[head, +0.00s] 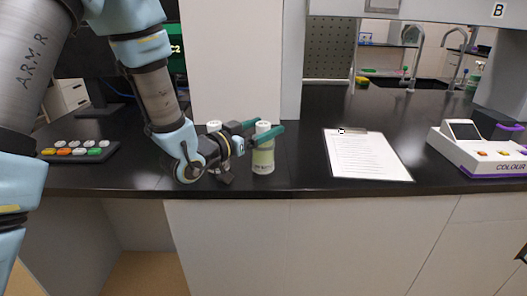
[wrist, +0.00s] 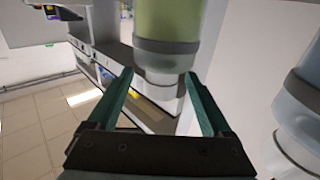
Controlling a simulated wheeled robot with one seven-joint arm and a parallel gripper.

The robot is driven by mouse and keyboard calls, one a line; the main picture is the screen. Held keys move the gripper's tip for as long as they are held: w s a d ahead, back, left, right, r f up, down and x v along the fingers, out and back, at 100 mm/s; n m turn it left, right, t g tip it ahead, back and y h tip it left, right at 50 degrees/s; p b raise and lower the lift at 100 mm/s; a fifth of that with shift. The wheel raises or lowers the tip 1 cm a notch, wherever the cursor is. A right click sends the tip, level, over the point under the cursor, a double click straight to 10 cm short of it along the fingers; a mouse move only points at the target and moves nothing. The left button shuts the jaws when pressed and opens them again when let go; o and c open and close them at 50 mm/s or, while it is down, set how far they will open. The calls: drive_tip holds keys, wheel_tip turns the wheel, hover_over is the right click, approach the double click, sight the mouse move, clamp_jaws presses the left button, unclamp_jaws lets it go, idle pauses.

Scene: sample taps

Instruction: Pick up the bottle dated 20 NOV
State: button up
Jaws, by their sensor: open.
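A pale green bottle (head: 263,158) with a white cap stands upright near the front edge of the dark counter (head: 305,150). A label shows low on it, but I cannot read a date. My gripper (head: 264,127) is open, with its green fingers at the height of this bottle's cap. In the wrist view the same bottle (wrist: 168,20) appears cap-down, between and beyond the fingertips (wrist: 158,75). A second bottle (head: 214,127) stands to the left, mostly hidden behind my gripper. A pale bottle (wrist: 305,100) also shows at the right of the wrist view.
A clipboard with a paper sheet (head: 365,155) lies to the right. Beyond it is a white device marked COLOUR (head: 480,155). A button pad (head: 78,151) lies at the left. A white pillar (head: 237,60) rises behind the bottles. Counter between bottle and clipboard is clear.

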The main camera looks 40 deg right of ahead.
drive_tip(key=d, duration=0.2)
drive_tip(key=d+p, duration=0.1)
drive_tip(key=shift+w, duration=0.25)
clamp_jaws()
idle(0.5)
drive_tip(key=shift+r, duration=0.1)
idle(0.6)
